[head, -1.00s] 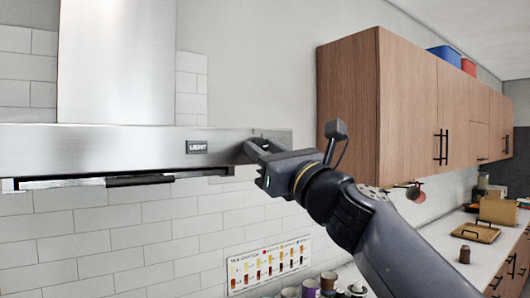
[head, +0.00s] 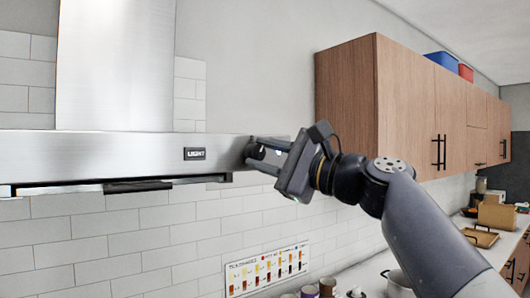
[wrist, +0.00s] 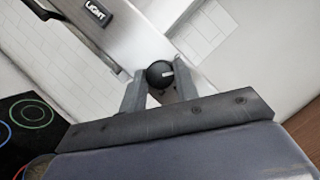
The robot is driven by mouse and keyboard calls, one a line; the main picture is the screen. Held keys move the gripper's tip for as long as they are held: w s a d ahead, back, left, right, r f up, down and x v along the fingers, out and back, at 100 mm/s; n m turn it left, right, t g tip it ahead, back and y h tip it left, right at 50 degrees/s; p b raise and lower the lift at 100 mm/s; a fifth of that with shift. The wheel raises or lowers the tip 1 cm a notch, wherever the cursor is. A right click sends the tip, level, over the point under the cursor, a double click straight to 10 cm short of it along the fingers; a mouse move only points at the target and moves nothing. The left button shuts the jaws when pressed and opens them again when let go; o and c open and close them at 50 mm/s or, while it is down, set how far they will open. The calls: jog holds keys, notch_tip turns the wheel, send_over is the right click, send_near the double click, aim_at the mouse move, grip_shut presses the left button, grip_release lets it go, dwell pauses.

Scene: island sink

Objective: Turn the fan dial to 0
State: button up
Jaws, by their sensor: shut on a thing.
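The fan dial (wrist: 160,74) is a round black knob with a short white mark, on the front face of the steel range hood (head: 100,150). In the head view the dial (head: 254,150) shows at the hood's right end, partly behind the fingers. My gripper (head: 262,153) reaches it from the right. In the wrist view my gripper (wrist: 160,80) has one finger on each side of the dial, shut on it. The white mark lies nearly level in the wrist view. The numbers around the dial cannot be read.
A LIGHT label (head: 195,154) sits on the hood left of the dial. Wooden wall cabinets (head: 400,105) stand to the right of my arm. A tea chart (head: 266,269) hangs on the tiles below. A cooktop (wrist: 30,120) shows at lower left in the wrist view.

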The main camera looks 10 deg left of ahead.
jog(key=n+g+h+p, duration=0.1)
jog(key=n, duration=0.3)
jog(key=shift+r+p, duration=0.2)
jog(key=shift+p, duration=0.2)
jog(key=shift+n+g+h+p, duration=0.3)
jog(key=shift+n+p, duration=0.05)
jog(key=shift+n, duration=0.75)
jog(key=shift+f, duration=0.1)
jog(key=o, duration=1)
jog(key=shift+c, duration=0.2)
jog(key=shift+d, duration=0.1)
jog(key=b+v, duration=0.2)
jog(key=v, duration=0.8)
jog(key=shift+s+d+b, duration=0.15)
jog(key=shift+d+b, duration=0.15)
jog(key=shift+b, duration=0.1)
